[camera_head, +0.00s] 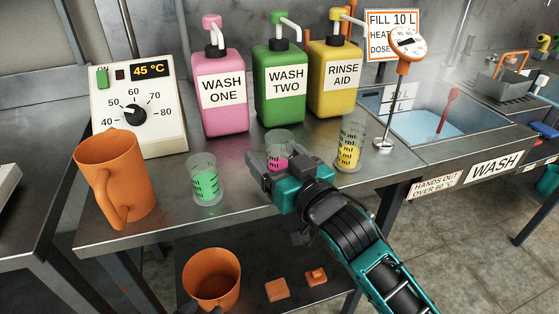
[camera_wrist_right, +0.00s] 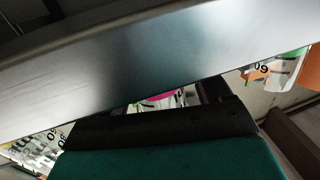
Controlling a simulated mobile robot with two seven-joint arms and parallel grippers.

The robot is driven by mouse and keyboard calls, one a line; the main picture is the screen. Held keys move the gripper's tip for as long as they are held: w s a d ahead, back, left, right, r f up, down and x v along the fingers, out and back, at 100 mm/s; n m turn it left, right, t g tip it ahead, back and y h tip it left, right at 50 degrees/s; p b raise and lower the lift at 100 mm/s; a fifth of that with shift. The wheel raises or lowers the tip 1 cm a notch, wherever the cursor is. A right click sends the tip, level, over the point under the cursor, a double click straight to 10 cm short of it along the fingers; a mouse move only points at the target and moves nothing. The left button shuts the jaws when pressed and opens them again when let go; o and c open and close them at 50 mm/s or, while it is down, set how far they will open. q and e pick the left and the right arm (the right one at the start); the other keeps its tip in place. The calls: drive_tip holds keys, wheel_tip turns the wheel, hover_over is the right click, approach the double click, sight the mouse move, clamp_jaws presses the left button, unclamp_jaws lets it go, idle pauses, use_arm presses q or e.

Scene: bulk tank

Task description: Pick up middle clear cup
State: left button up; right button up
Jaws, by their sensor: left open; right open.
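The middle clear cup (camera_head: 277,139), with pink liquid, stands on the steel counter between a clear cup of green liquid (camera_head: 205,182) and a clear cup of yellow liquid (camera_head: 350,148). My right gripper (camera_head: 280,163) is open and low in front of the middle cup, hiding part of it. I cannot tell whether the fingers touch it. In the right wrist view a strip of the pink liquid (camera_wrist_right: 160,97) shows just past the gripper's dark edge. Only a dark bit of my left gripper (camera_head: 190,308) seems to show at the bottom edge.
Pink (camera_head: 220,95), green (camera_head: 281,85) and yellow (camera_head: 333,75) pump bottles stand behind the cups. An orange jug (camera_head: 113,175) and a dial box (camera_head: 137,105) are at left. A thermometer on a stand (camera_head: 400,85) and a sink (camera_head: 430,125) are at right. Another orange jug (camera_head: 211,278) sits below.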

drive_tip(key=shift+c, duration=0.2)
drive_tip(key=c, duration=1)
drive_tip(key=shift+c, duration=0.2)
drive_tip(key=shift+r, duration=0.2)
